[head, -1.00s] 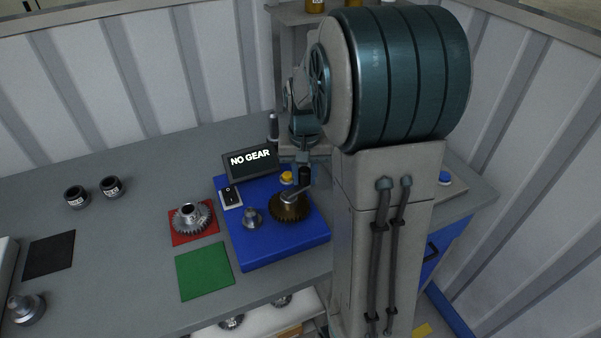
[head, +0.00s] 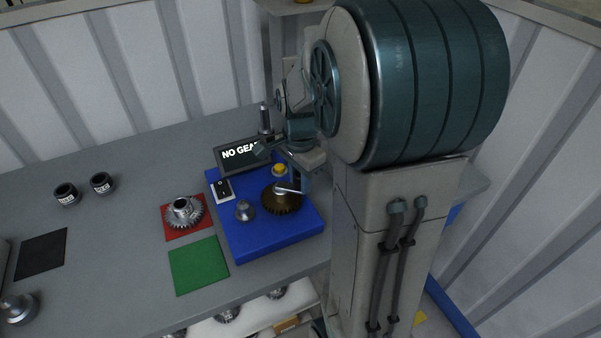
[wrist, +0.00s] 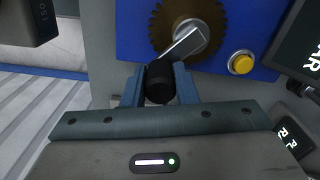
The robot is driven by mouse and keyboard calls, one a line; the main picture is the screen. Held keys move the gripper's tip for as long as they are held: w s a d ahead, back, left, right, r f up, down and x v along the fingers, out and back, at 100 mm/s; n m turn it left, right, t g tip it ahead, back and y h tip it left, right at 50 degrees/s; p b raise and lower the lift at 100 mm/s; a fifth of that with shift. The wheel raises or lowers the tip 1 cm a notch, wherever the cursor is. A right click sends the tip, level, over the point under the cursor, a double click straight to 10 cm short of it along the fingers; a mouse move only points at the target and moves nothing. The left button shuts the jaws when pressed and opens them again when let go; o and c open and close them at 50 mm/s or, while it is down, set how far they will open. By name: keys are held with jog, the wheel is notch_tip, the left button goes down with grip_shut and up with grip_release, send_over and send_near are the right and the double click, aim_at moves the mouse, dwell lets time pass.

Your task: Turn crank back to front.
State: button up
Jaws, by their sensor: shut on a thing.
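The drive unit is a blue base (head: 272,240) with a brown gear (head: 282,200) on it. A silver crank arm (head: 290,190) runs from the gear's centre to the right in the head view. In the wrist view the crank arm (wrist: 182,46) leads down to a black upright handle (wrist: 160,84). My gripper (wrist: 158,80) is shut on this handle, one finger on each side. In the head view my gripper (head: 302,182) hides the handle. A yellow button (head: 279,169) is behind the gear; it also shows in the wrist view (wrist: 241,64).
A display (head: 240,154) reading "NO GEAR" and a switch (head: 222,190) stand by the unit. A silver cone-like part (head: 244,211) is on the base. A metal gear (head: 184,211) lies on a red mat, beside a green mat (head: 199,266). Two dark cylinders stand far left.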

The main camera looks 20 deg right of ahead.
jog(key=m, duration=0.1)
jog(key=a+m, duration=0.1)
jog(key=m, duration=0.1)
jog(key=s+m, duration=0.1)
jog(key=shift+a+r+m+p, duration=0.15)
jog(key=shift+a+m+p, duration=0.1)
jog(key=shift+m+p, duration=0.05)
jog(key=shift+s+a+m+p, duration=0.2)
jog(key=shift+a+m, duration=0.2)
jog(key=shift+m, duration=0.7)
jog(key=shift+s+a+m+p, duration=0.15)
jog(key=shift+a+m, duration=0.25)
jog(key=shift+m, duration=0.7)
jog(key=shift+w, duration=0.1)
jog(key=o, duration=1)
notch_tip(320, 180, up, 14)
send_over(290, 208)
jog(key=shift+f, duration=0.2)
